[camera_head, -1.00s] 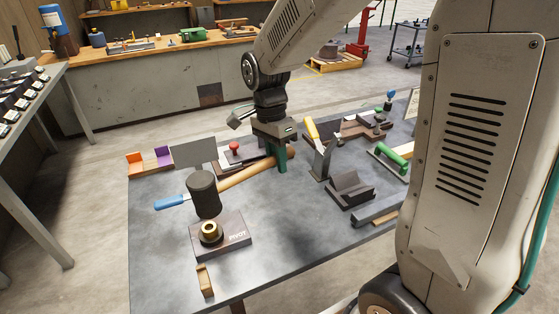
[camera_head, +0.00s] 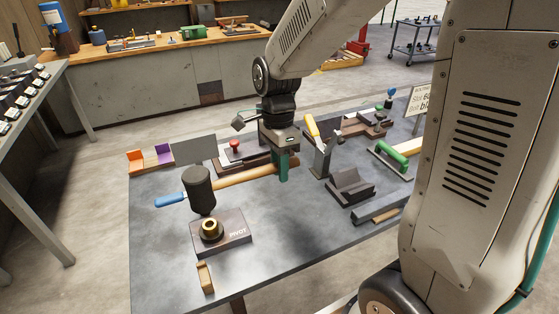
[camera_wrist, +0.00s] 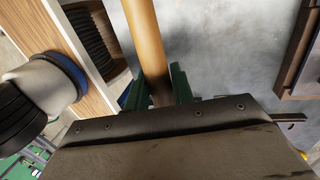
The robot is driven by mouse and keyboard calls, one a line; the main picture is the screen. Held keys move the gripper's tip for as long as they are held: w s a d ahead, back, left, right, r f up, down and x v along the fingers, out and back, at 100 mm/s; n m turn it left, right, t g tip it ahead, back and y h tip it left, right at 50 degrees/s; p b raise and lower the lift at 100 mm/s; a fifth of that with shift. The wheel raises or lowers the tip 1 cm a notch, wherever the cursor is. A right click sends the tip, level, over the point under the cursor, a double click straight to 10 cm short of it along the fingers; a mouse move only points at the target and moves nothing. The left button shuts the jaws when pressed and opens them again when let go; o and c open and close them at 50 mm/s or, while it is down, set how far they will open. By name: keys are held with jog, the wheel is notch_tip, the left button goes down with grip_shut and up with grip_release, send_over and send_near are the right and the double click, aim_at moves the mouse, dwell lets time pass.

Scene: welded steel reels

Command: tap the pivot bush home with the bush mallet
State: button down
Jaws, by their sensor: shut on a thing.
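The bush mallet has a dark cylindrical head (camera_head: 200,190) and a wooden handle (camera_head: 243,174). My gripper (camera_head: 283,168) is shut on the handle near its end. The handle also shows between the green fingers in the wrist view (camera_wrist: 155,85). The mallet head is at the left end of the handle, above and slightly left of the brass pivot bush (camera_head: 210,229). The bush stands upright in the dark block marked PIVOT (camera_head: 236,237). In the head view the head's lower edge appears just above the bush; whether they touch I cannot tell.
A blue-handled tool (camera_head: 171,201) lies behind the mallet head. A small brass-coloured block (camera_head: 205,277) is near the front edge. A dark V-block (camera_head: 350,187) and a green-handled tool (camera_head: 393,153) are on the right. The table between the PIVOT block and V-block is clear.

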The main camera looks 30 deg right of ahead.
jog(key=shift+w+x, duration=0.45)
jog(key=shift+x, duration=1.85)
jog(key=shift+s+v, duration=0.25)
jog(key=shift+v, duration=1)
jog(key=shift+s+v, duration=0.2)
jog(key=shift+v, duration=1)
jog(key=shift+r, duration=0.1)
jog(key=w+d+x, duration=0.1)
jog(key=x, duration=0.7)
jog(key=shift+s+a+v, duration=0.2)
jog(key=shift+s+v, duration=0.05)
jog(key=shift+v, duration=1.4)
jog(key=shift+s+a+v, duration=0.2)
jog(key=shift+s+v, duration=0.05)
jog(key=shift+v, duration=1.45)
jog(key=shift+s+a+v, duration=0.2)
jog(key=shift+v, duration=1.45)
jog(key=shift+r, duration=0.15)
